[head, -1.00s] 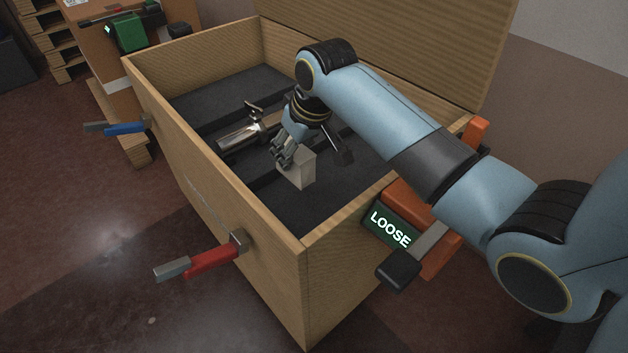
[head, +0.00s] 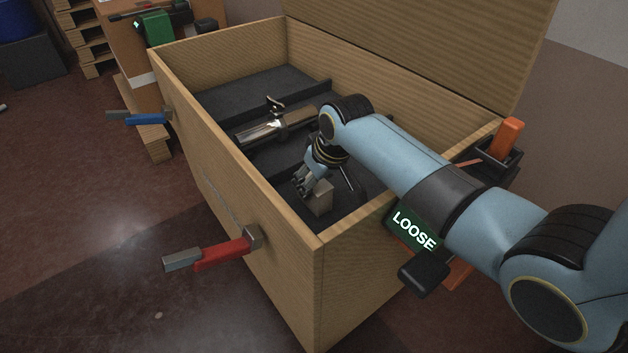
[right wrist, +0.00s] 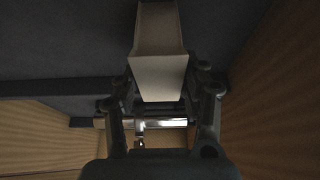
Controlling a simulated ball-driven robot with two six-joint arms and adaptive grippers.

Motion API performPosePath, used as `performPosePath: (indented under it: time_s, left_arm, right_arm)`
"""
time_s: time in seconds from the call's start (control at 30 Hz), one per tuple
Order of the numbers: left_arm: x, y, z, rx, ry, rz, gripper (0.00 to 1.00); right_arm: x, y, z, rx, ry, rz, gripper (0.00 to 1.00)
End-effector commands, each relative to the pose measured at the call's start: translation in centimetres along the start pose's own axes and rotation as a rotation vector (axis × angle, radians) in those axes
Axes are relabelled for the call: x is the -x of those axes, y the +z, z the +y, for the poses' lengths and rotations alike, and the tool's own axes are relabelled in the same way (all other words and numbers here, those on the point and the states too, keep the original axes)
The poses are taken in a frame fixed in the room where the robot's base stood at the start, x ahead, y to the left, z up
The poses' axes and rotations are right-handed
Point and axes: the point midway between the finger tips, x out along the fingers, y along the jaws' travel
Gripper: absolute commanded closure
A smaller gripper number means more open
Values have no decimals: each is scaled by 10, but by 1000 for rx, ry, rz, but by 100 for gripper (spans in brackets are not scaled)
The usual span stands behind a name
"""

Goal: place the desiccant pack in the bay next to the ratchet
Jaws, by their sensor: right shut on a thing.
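My right gripper (head: 312,183) is shut on the desiccant pack (head: 321,200), a pale block, low inside the wooden crate (head: 320,243). The pack hangs over or in the dark near bay (head: 282,191); I cannot tell whether it touches the floor. In the right wrist view the pack (right wrist: 159,76) shows between the fingers of the right gripper (right wrist: 165,88). My left gripper is not in view.
A shiny metal cylinder with a valve-like top (head: 265,129) lies in the crate's middle bay. Dark dividers (head: 280,155) separate the bays. The lid (head: 430,40) stands open behind.

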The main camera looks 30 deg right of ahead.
Motion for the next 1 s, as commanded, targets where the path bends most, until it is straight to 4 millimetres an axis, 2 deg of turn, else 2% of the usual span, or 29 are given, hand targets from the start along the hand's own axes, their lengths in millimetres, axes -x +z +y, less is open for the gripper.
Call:
performPosePath:
  time_s: [0.03,0.07,0.23,0.57,0.67,1.0]
  left_arm:
    - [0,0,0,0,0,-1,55]
    - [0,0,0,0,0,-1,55]
    - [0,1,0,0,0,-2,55]
    - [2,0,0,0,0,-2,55]
    - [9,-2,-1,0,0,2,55]
    - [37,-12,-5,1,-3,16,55]
  right_arm:
    - [-2,0,0,0,0,0,97]
    - [-2,1,0,0,0,-1,55]
    - [-1,1,0,0,0,-1,34]
    - [4,-1,0,0,0,1,34]
    - [19,-2,0,0,0,1,34]
    - [95,-2,0,1,1,3,34]
